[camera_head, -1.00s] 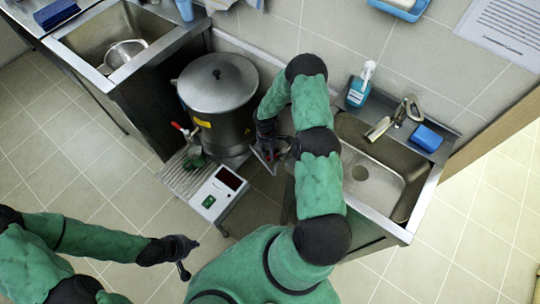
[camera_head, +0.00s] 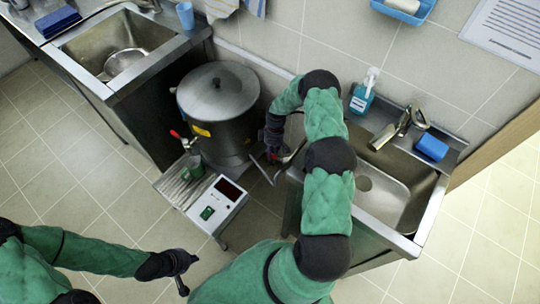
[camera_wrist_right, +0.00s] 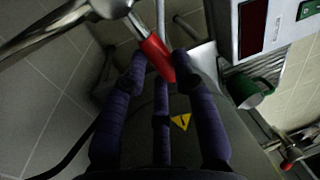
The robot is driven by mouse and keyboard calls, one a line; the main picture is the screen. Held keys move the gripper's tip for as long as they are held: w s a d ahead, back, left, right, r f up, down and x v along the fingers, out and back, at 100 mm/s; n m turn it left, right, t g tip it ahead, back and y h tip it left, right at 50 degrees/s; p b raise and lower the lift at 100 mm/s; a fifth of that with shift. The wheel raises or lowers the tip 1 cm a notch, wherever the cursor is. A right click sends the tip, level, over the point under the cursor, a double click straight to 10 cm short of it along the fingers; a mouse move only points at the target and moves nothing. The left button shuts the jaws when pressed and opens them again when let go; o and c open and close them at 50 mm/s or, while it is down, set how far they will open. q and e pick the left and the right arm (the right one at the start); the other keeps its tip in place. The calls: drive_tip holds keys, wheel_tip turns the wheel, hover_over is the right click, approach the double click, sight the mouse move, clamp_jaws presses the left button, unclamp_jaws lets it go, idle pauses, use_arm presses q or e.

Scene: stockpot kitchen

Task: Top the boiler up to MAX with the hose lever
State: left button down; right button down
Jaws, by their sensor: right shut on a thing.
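The steel boiler (camera_head: 218,120) stands on the floor between two sink units, with its lid on. In the right wrist view, its wall with a yellow warning sticker (camera_wrist_right: 181,121) shows behind my fingers. My right gripper (camera_head: 277,150) is beside the boiler's right side. It is shut on the red hose lever (camera_wrist_right: 155,58), whose red grip lies between the fingertips on a metal fitting. My left gripper (camera_head: 186,270) is low at the left, empty, with its fingers apart, away from the boiler. No MAX mark or water level is visible.
A white control box (camera_head: 217,203) with a dark red display and a drip tray with a green cup (camera_head: 194,168) stand in front of the boiler, below its red-handled tap (camera_head: 180,137). The right sink (camera_head: 385,195) is close to my right arm. Floor at left is clear.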

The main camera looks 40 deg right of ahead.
drive_tip(key=shift+w+d+m, duration=0.2)
drive_tip(key=shift+d+m, duration=0.55)
drive_tip(key=shift+m, duration=0.45)
drive_tip(key=c, duration=1)
unclamp_jaws()
drive_tip(key=r, duration=0.4)
drive_tip(key=d+r, duration=0.1)
drive_tip(key=r, duration=0.3)
drive_tip(key=d+r, duration=0.1)
drive_tip(key=r, duration=0.2)
drive_tip(key=shift+w+d+r, duration=0.15)
drive_tip(key=shift+w+r, duration=0.15)
drive_tip(key=shift+r, duration=0.1)
